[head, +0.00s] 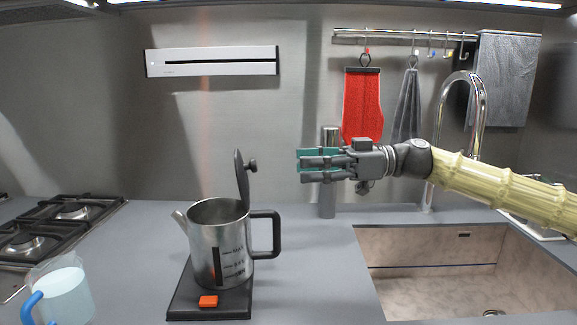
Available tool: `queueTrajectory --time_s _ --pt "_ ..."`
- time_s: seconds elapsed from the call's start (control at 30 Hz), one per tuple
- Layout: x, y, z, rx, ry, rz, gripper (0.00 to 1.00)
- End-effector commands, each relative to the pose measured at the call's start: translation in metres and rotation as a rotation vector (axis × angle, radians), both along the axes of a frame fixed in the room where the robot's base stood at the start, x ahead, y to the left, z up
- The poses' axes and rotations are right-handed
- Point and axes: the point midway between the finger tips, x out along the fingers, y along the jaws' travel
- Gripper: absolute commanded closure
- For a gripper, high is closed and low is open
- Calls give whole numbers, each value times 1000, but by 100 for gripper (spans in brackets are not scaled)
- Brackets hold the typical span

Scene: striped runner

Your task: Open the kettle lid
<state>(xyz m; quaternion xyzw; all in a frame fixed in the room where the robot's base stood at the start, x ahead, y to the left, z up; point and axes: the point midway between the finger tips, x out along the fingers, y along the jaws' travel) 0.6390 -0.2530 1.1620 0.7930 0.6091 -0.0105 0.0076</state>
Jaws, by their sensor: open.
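A steel kettle (207,250) with a dark handle on its right stands upright on a black base (180,303) that has an orange switch at its front. Its black lid (241,180) with a round knob is raised, standing nearly upright at the rim, and the kettle's mouth is uncovered. My gripper (300,160) is open and empty. It appears in the air to the right of the lid and higher than the kettle, apart from both. The exact distance in depth between gripper and lid is hard to tell.
A gas hob (65,213) lies at the left, with a jug with a blue handle (65,293) in front. A sink (440,255) and tall faucet (482,115) are at the right. A steel cylinder (328,195) stands behind my gripper. Towels (362,100) hang from a rail.

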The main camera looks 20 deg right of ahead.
Motion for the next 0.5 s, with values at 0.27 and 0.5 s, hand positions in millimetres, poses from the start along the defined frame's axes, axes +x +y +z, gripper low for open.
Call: queueTrajectory --time_s 0.27,0.5 --pt "-5 -19 0 0 1 1 54" --pt "-5 -19 0 -1 1 1 54"
